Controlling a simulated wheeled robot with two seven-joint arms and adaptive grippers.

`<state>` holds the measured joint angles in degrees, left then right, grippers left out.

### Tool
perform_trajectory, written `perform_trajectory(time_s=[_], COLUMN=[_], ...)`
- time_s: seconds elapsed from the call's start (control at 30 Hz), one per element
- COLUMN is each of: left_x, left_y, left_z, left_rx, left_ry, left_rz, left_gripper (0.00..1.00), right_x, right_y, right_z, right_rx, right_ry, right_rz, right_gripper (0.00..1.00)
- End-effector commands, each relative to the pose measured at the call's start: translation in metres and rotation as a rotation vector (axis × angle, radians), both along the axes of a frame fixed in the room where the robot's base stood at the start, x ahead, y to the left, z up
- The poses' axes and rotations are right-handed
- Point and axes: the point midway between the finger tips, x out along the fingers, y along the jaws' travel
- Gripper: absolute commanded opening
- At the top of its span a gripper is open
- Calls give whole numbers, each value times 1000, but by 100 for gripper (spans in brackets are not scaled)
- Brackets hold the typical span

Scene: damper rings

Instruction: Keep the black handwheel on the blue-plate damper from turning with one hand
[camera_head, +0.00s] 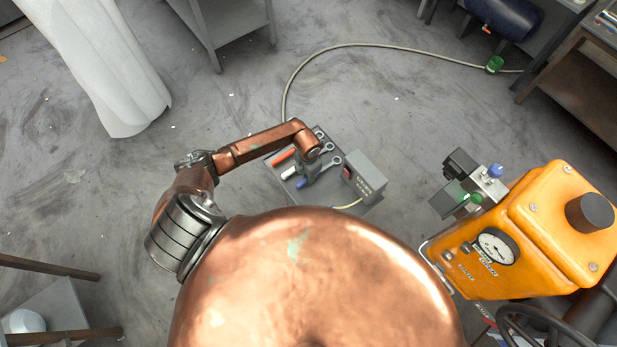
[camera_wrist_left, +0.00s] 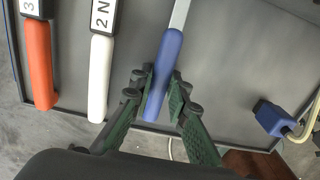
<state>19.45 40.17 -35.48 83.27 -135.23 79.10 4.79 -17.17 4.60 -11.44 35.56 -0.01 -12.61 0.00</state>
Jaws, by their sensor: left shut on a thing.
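My left gripper (camera_head: 308,175) is over a grey tray on the floor in the head view. In the left wrist view its green fingers (camera_wrist_left: 160,97) are closed around the lower part of a blue tool handle (camera_wrist_left: 166,62). The handle's end also shows in the head view (camera_head: 302,184). A black spoked wheel (camera_head: 535,330) is partly in the head view at the lower right, cut off by the edge. No blue plate shows beside it, so I cannot tell whether it is the damper's handwheel. My right gripper is not in view.
The tray (camera_wrist_left: 225,70) also holds a red-handled tool (camera_wrist_left: 39,65), a white-handled tool (camera_wrist_left: 101,78) and a grey box (camera_head: 366,177). A yellow machine with a gauge (camera_head: 496,246) stands at right.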

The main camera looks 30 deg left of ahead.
Motion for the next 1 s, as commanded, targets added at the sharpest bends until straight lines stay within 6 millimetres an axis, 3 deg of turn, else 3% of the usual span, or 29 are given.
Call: perform_trajectory(time_s=[0.17,1.0], left_x=[0,0], left_y=[0,0], left_z=[4,61], left_rx=[0,0], left_ry=[-1,0], left_rz=[0,-1], left_gripper=[0,0], right_x=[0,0], right_y=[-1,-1], right_z=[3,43], right_rx=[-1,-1], right_ry=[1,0], right_rz=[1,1], right_gripper=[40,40])
